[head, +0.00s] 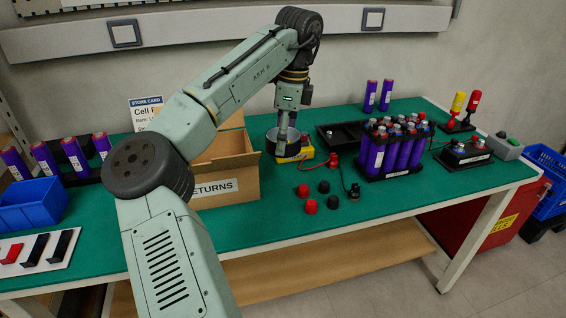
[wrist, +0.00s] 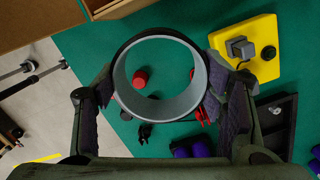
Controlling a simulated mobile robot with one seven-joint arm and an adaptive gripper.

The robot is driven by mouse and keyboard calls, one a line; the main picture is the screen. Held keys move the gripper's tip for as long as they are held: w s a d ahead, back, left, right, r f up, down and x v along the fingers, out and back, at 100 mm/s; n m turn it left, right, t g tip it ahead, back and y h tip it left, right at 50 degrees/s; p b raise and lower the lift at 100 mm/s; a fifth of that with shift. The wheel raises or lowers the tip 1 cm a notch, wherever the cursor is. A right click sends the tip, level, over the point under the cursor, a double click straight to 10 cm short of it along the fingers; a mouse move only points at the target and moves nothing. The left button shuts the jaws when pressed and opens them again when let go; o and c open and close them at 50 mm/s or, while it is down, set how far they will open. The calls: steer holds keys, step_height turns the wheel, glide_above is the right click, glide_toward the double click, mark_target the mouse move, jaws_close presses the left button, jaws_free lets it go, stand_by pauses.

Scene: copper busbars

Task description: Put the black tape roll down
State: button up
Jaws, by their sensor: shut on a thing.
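The black tape roll (wrist: 165,112) is a dark ring with a grey inner wall. In the wrist view it sits between the two fingers of my gripper (wrist: 160,84), which is shut on its outside. The green table mat and small caps show through its hole. In the head view the roll (head: 270,146) is at my gripper (head: 283,134), just right of the cardboard box and close to a yellow device. The gap between the roll and the mat cannot be told.
The open cardboard returns box (head: 245,188) stands left of my gripper. The yellow device (wrist: 245,52) is close on the right. Red and black caps (head: 310,206) lie in front, with a purple cell pack (head: 392,155) further right. The green mat (head: 420,192) is clear along the front right.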

mark_target(282, 183)
step_height(282, 183, down, 11)
steer(key=shift+w+r, duration=0.1)
steer(key=shift+r, duration=0.05)
stand_by(0.4)
steer(key=o, duration=1.1)
steer(key=shift+o, duration=0.2)
